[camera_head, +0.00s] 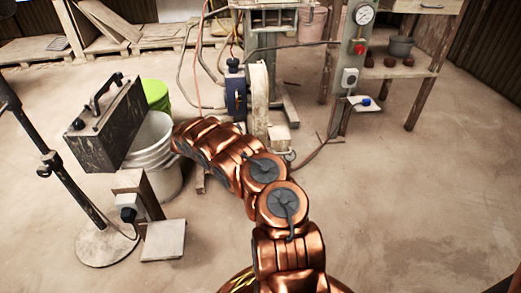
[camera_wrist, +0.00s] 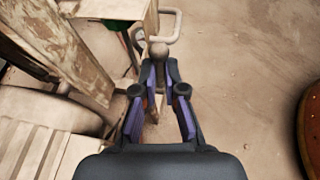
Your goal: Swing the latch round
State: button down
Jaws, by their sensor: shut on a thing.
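My gripper (camera_wrist: 159,82) shows in the wrist view with dark fingers and purple pads. The fingers are drawn together around a pale, dusty metal piece with a rounded knob (camera_wrist: 158,50), which looks like the latch. The knob stands just beyond the fingertips, and the fingers hide most of the part between them. A bent metal loop (camera_wrist: 172,12) rises right beside the knob. In the head view I cannot make out the gripper or the latch clearly; my copper arm reaches up and left toward the press.
The press (camera_head: 272,22) stands at the back with hoses around it. A white bucket (camera_head: 150,150) and dark case (camera_head: 108,125) are at left. The right floor is clear.

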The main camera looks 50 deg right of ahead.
jog(key=shift+w+a+f, duration=0.1)
jog(key=shift+a, duration=0.05)
dwell(0.4)
jog(key=c, duration=1.5)
grip_release()
jog(key=v, duration=1.2)
jog(key=shift+w+f, duration=0.1)
jog(key=shift+f, duration=0.15)
